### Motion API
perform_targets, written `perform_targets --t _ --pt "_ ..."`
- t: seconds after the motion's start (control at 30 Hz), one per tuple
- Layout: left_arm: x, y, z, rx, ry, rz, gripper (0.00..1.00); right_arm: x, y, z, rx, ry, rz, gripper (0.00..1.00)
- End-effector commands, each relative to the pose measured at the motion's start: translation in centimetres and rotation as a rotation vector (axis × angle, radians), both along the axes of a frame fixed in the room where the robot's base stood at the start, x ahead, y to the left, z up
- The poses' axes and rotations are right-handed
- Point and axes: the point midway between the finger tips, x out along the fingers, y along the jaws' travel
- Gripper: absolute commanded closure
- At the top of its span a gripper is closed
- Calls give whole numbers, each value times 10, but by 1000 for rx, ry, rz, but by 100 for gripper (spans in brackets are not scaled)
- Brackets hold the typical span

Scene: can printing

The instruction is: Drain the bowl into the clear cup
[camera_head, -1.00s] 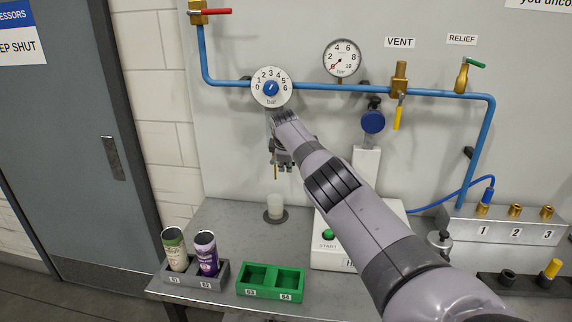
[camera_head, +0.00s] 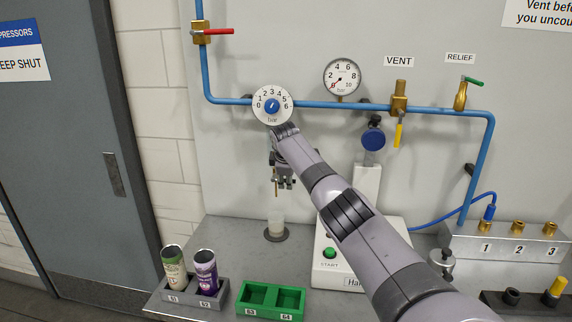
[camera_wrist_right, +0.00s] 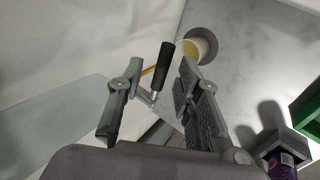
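The clear cup (camera_head: 276,227) stands upright on a dark round pad on the bench, below the pressure dial. In the right wrist view the cup (camera_wrist_right: 206,42) looks pale, with a yellowish inside. My right gripper (camera_head: 284,178) is above the cup, below the dial. In the wrist view its two fingers (camera_wrist_right: 157,84) are apart, with a black-handled lever (camera_wrist_right: 165,62) between them; contact is not visible. A thin brass-coloured stem (camera_head: 276,189) points down towards the cup. The bowl is mostly hidden behind my gripper and wrist. My left gripper is out of view.
The dial (camera_head: 272,104) and blue pipe (camera_head: 330,105) are on the wall close above my right arm. A white press (camera_head: 336,266) stands right of the cup. A grey holder (camera_head: 180,298) with two cans and an empty green holder (camera_head: 271,313) are at the bench front.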

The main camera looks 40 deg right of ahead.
Motion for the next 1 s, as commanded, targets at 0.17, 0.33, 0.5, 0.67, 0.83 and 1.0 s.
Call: perform_targets --t 0.17,0.33,0.5,0.67,0.83,1.0 --pt "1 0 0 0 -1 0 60 -9 7 17 -4 -2 1 69" --pt "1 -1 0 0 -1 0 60 -20 17 39 -4 -3 1 69" --pt "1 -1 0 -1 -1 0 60 -31 27 62 -4 -3 1 69" --pt "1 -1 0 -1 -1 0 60 -38 34 75 -2 0 0 69" --pt "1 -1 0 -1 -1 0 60 -41 36 80 -2 1 0 69" --pt "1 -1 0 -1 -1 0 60 -41 36 80 -2 1 0 69"
